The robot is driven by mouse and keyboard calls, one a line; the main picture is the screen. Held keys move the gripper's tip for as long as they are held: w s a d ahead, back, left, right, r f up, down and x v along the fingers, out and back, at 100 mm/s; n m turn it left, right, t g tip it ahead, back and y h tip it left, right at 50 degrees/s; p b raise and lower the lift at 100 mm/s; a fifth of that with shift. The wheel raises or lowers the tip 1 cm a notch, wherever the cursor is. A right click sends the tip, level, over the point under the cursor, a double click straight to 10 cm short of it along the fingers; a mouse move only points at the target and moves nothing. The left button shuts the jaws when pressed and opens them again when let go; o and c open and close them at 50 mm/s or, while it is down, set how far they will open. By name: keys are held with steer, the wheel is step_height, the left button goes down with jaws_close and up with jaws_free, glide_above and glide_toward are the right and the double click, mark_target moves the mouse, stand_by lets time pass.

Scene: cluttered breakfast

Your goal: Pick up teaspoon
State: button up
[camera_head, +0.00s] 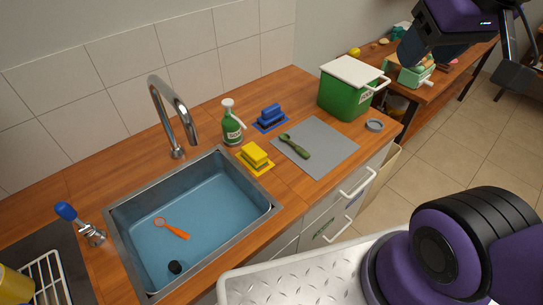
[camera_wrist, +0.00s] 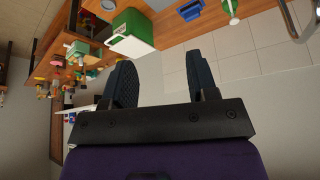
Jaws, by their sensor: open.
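A small orange-handled utensil with a rounded head (camera_head: 172,229), which looks like the teaspoon, lies on the floor of the blue-grey sink (camera_head: 214,240). A dark green utensil (camera_head: 294,146) lies on a grey mat (camera_head: 325,158) to the right; whether it is a spoon is hard to tell. My gripper (camera_wrist: 161,66) is open and empty in the wrist view, its two dark fingers apart. My arm is raised at the upper right of the head view, far from the sink. The wrist view does not show the orange utensil.
A tall faucet (camera_head: 174,112) stands behind the sink. A soap bottle (camera_head: 232,122), yellow sponge (camera_head: 255,156), blue sponge (camera_head: 270,117) and green bin (camera_head: 347,88) stand on the counter. A blue-handled brush (camera_head: 80,223) is left of the sink. A black plug (camera_head: 175,267) lies inside it.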

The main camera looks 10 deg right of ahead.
steer(key=w+f+n+g, duration=0.15)
steer(key=w+f, duration=0.35)
steer(key=w, duration=0.5)
steer(key=n+g, duration=0.4)
glide_above(301, 149)
step_height(301, 149, down, 26)
steer(key=f, duration=0.1)
steer(key=shift+m, duration=0.25)
steer(key=shift+s+d+f, duration=0.1)
steer(key=shift+s+f, duration=0.05)
steer(key=shift+f, duration=1.3)
steer(key=shift+s+d+f, duration=0.1)
steer(key=shift+s+f, duration=0.05)
steer(key=shift+f, duration=1.3)
steer(key=shift+w+a+f, duration=0.1)
steer(key=shift+f, duration=1.15)
steer(key=shift+w+a+f, duration=0.1)
steer(key=shift+f, duration=1.1)
jaws_close()
